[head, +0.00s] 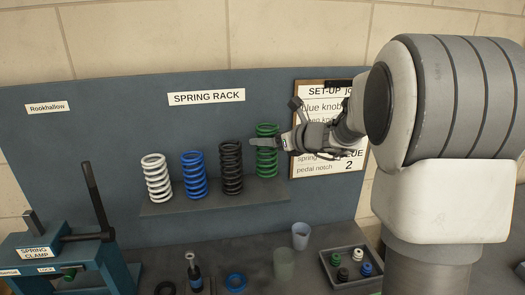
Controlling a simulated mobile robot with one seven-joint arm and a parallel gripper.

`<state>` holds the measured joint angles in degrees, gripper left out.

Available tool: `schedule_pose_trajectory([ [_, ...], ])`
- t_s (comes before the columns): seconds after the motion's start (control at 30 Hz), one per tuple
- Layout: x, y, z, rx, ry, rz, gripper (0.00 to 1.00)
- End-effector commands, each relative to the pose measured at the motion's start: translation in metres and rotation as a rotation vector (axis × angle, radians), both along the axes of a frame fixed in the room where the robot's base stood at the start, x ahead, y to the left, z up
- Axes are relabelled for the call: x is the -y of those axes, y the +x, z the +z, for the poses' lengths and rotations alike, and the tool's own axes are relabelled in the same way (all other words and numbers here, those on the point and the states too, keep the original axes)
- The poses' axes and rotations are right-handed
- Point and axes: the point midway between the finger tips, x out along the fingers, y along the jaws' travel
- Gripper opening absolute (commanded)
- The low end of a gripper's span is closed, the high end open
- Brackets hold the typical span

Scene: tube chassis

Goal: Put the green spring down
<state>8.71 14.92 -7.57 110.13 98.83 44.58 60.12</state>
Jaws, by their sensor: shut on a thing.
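The green spring (266,158) stands upright at the right end of the spring rack shelf (215,195), in the head view. My gripper (268,143) is at its upper part, reaching in from the right, and is shut on it. The spring's lower end is at the level of the shelf; I cannot tell whether it touches. Part of its middle is hidden behind my gripper.
White (156,178), blue (194,174) and black (231,167) springs stand left on the shelf. A set-up card (340,168) hangs behind my arm.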

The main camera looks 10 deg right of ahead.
Motion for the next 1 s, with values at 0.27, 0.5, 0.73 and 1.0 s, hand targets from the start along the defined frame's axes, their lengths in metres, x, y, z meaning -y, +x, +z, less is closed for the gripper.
schedule_pose_trajectory([
  [0.27,-0.001,0.001,-0.034,-0.001,0.003,0.000,0.00],
  [0.5,0.000,0.001,-0.039,0.003,0.000,-0.001,0.00],
  [0.73,0.000,0.001,-0.044,0.003,0.001,0.000,0.00],
  [1.0,0.000,0.001,-0.044,0.000,0.000,0.000,0.97],
])
